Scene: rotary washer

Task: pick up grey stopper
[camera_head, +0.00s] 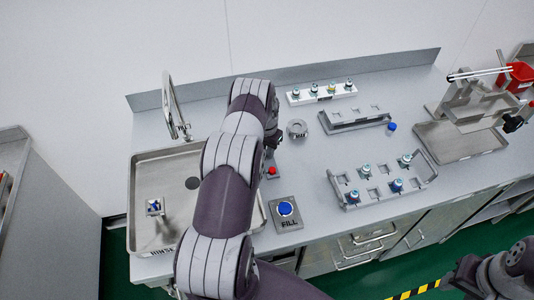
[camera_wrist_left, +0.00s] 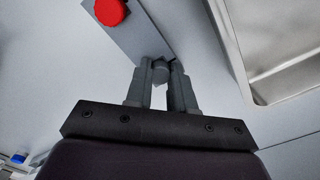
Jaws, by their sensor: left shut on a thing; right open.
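My left gripper (camera_wrist_left: 164,78) is shut on a small grey stopper (camera_wrist_left: 161,71), which shows between its fingertips in the left wrist view. In the head view my left gripper (camera_head: 273,140) is partly hidden by its own arm, beside the panel with the red button (camera_head: 271,171); the stopper cannot be made out there. My right gripper (camera_head: 459,281) is at the lower right, in front of the counter, open and with nothing seen in it.
A sink (camera_head: 145,235) with a tap (camera_head: 172,105) lies left of the arm. A blue FILL button (camera_head: 285,208) is at the front. A round metal piece (camera_head: 297,129), racks with several vials (camera_head: 352,198), a white vial strip (camera_head: 322,94) and a metal tray (camera_head: 460,150) stand to the right.

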